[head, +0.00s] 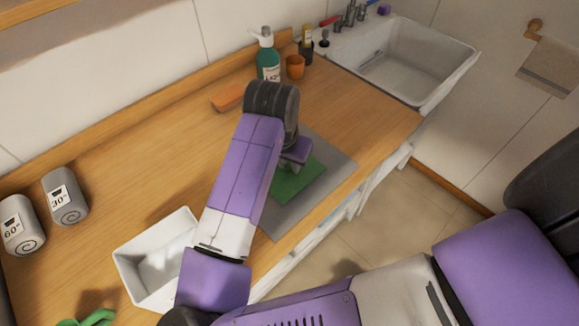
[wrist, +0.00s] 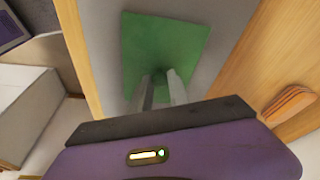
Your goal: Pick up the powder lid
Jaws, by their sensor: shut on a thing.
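I see no powder lid in either view. A flat green cloth (head: 304,183) lies on a grey mat (head: 338,170) at the counter's front edge, and it also shows in the wrist view (wrist: 160,42). My gripper (wrist: 159,78) points down at the cloth. Its two fingers are close together and shut on the cloth's near part. The pinched bit between the fingertips is hard to make out. In the head view my arm hides the fingers and part of the cloth and mat.
A white bin (head: 128,262) stands at the front left. Two grey rolled towels (head: 66,194) are at the left. An orange sponge-like block (head: 228,97), a green pump bottle (head: 268,62) and an orange cup (head: 295,66) sit behind. A white sink (head: 440,55) is at the back right.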

